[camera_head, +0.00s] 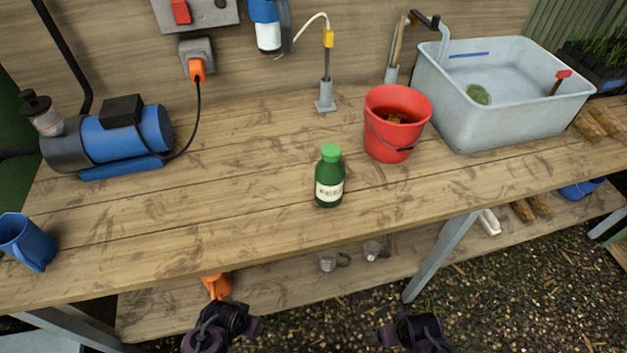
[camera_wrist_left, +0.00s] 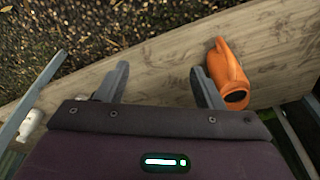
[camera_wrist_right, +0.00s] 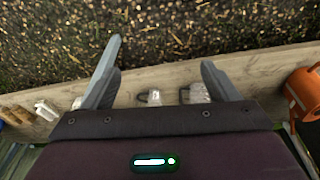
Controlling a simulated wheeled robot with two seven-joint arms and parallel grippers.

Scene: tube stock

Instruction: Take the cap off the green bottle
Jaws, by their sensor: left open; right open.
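The green bottle (camera_head: 329,184) stands upright on the wooden workbench, near the middle of the head view, with a pale label on its front. Its lighter green cap (camera_head: 331,153) sits on top of the neck. My left gripper (camera_wrist_left: 165,84) is open and empty, with its two fingers apart above the lower shelf. My right gripper (camera_wrist_right: 160,78) is open and empty, also over the lower shelf and gravel. In the head view both arms show only at the bottom edge, below and in front of the bench, well apart from the bottle.
A red bucket (camera_head: 381,143) stands right of the bottle, with a grey basin (camera_head: 462,123) behind it. A blue pump (camera_head: 130,133) and a blue jug (camera_head: 27,243) are at left. An orange container (camera_wrist_left: 228,72) lies on the lower shelf. Bench around the bottle is clear.

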